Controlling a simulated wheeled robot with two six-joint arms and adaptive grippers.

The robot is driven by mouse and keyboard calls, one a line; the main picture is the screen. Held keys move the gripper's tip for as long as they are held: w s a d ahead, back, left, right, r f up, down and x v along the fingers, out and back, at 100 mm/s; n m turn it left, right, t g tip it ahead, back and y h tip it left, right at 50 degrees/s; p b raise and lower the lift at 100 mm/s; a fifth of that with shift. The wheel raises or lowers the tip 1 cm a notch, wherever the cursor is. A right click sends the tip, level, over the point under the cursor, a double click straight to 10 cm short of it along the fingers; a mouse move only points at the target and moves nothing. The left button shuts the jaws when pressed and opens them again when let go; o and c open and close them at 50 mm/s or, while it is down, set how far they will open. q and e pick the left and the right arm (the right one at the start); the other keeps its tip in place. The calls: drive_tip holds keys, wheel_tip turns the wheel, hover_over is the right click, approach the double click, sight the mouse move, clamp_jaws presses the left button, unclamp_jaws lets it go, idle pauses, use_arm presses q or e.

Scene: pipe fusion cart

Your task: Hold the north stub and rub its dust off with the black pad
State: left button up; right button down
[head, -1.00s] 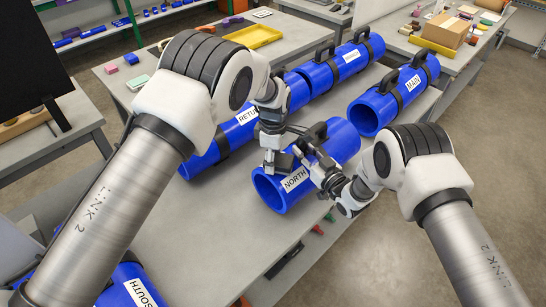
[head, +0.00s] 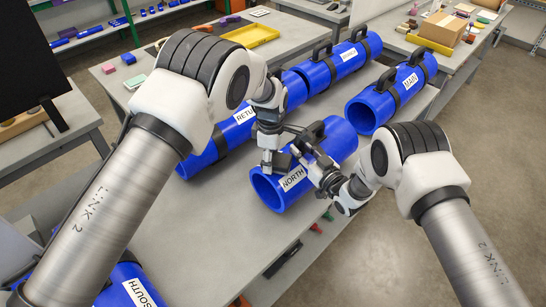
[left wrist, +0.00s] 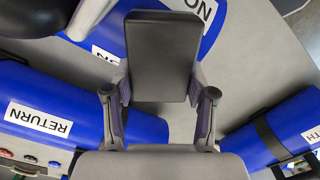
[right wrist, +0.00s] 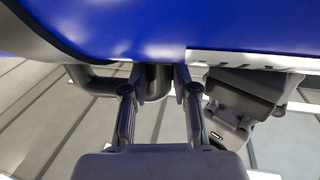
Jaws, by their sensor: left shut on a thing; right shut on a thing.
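The north stub (head: 338,141) is a blue pipe lying on the grey table, its open end towards me and a white NORTH label (head: 293,178) near that end. My right gripper (right wrist: 160,78) is shut on the stub's black handle (right wrist: 158,88), below the blue wall in the right wrist view. My left gripper (left wrist: 162,97) is shut on the black pad (left wrist: 165,50), a dark rectangular block. The pad is at the stub's labelled end, close beside the label; I cannot tell whether it touches. I cannot make out dust. The grippers partly hide the stub in the head view.
The return pipe (head: 238,128) lies behind to the left, the main pipe (head: 388,98) behind to the right. The south pipe (head: 125,285) is at the front left. Bare tabletop (head: 200,225) lies left of the north stub. My two grippers are very close together.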

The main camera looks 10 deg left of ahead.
use_arm(q)
drive_tip(key=shift+w+d+f, duration=0.25)
drive_tip(key=shift+w+d, duration=0.3)
drive_tip(key=shift+w, duration=0.15)
use_arm(e)
drive_tip(key=shift+s+a, duration=0.1)
use_arm(q)
drive_tip(key=shift+s+a, duration=0.5)
drive_tip(key=shift+s, duration=0.2)
drive_tip(key=shift+f, duration=0.1)
drive_tip(key=shift+w+d, duration=0.55)
drive_tip(key=shift+w, duration=0.15)
drive_tip(key=shift+s+a, duration=0.6)
drive_tip(key=shift+s, duration=0.15)
drive_tip(key=shift+w, duration=0.2)
drive_tip(key=shift+w+d, duration=0.6)
drive_tip(key=shift+s+a+r, duration=0.25)
drive_tip(key=shift+s+a, duration=0.45)
drive_tip(key=shift+s, duration=0.15)
